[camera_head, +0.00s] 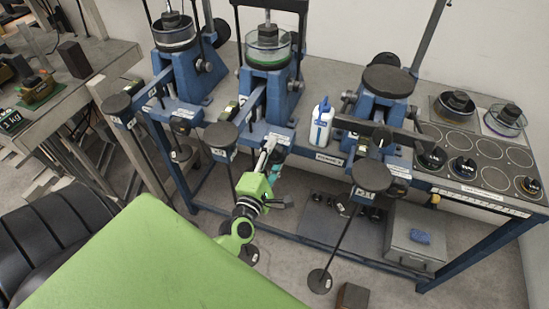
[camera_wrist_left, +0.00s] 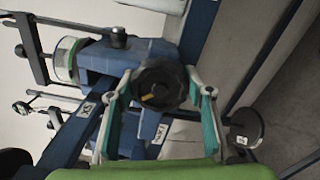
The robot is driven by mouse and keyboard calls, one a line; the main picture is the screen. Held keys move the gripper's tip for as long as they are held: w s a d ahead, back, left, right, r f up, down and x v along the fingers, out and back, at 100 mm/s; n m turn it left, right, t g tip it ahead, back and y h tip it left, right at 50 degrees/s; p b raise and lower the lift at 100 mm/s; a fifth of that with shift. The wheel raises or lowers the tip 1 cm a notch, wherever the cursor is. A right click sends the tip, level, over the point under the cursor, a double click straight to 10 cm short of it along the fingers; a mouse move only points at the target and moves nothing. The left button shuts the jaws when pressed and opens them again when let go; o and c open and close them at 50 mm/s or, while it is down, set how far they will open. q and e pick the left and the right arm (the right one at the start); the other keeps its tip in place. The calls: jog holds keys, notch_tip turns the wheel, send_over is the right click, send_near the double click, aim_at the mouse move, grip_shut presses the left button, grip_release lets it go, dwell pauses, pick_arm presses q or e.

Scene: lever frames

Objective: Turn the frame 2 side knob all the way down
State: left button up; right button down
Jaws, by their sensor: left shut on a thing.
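The middle blue lever frame (camera_head: 265,100) stands at the bench front with a clear round container (camera_head: 268,48) on top. My left gripper (camera_head: 268,150) reaches up to its front edge, at the right of the round black lever weight (camera_head: 221,134). In the left wrist view, a dark round knob (camera_wrist_left: 160,84) with a yellow pointer sits between the two teal-lined fingers of my left gripper (camera_wrist_left: 160,92). The fingers are shut on the knob's sides. The pointer slants slightly. In the head view the gripper hides the knob. My right gripper is in neither view.
Similar frames stand at the left (camera_head: 178,75) and right (camera_head: 380,105). A white and blue bottle (camera_head: 321,124) stands right of the middle frame. A panel with round plates and knobs (camera_head: 478,150) is at the far right. A grey box (camera_head: 414,240) is below.

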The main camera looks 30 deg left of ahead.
pick_arm(q)
jog(key=o, duration=1.5)
jog(key=shift+a, duration=0.25)
jog(key=shift+f, duration=0.1)
jog(key=shift+v, duration=3.05)
jog(key=shift+d, duration=0.1)
